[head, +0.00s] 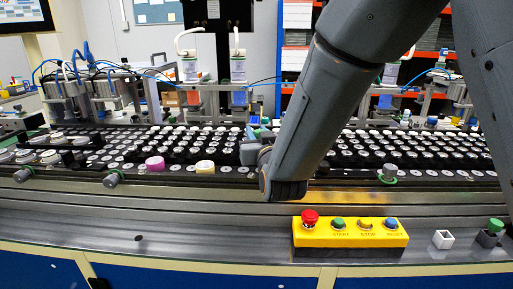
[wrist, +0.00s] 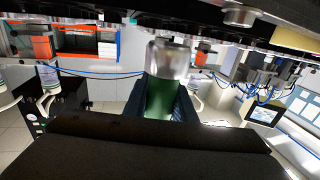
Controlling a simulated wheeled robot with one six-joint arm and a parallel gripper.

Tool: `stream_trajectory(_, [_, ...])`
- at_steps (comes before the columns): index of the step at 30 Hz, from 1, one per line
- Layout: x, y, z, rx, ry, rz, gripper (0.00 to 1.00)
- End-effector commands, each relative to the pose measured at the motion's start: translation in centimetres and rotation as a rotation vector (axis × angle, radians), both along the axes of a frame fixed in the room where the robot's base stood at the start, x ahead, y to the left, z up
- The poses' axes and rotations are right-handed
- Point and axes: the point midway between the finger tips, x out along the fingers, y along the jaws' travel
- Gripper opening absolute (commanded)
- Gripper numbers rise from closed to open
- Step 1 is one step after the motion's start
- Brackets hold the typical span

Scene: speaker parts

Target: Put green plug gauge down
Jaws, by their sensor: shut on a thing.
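My gripper (wrist: 158,112) is shut on the green plug gauge (wrist: 158,98). The gauge shows a green handle between the dark fingers and a shiny metal cylinder at its end. The wrist view looks upside down. In the head view my gripper (head: 253,148) is over the conveyor, left of my arm's wrist, which hides part of it. The gauge is hard to make out there. A white square holder (head: 443,239), with a dark opening, stands on the front ledge at the right. Another green-topped piece (head: 495,226) sits in a dark holder beside it.
A yellow button box (head: 350,237) with a red emergency stop stands on the front ledge (head: 210,240). The conveyor (head: 120,165) carries many round speaker parts, one pink and one yellowish. Machines with blue hoses stand behind. The ledge left of the box is clear.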

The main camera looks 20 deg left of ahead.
Motion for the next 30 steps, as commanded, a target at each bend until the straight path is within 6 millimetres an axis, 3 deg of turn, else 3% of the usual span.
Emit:
stream_trajectory(12, [-0.2,0.3,-4.1,0.000,-0.001,0.005,0.00])
stream_trajectory(25, [-0.1,0.3,-4.7,0.001,-0.002,0.005,0.00])
stream_trajectory(26, [-0.1,0.3,-4.8,0.000,-0.001,0.005,0.25])
stream_trajectory(29, [-0.1,0.3,-4.7,0.000,-0.001,0.005,0.42])
stream_trajectory(30, [-0.1,0.3,-4.7,0.000,-0.001,0.005,0.42])
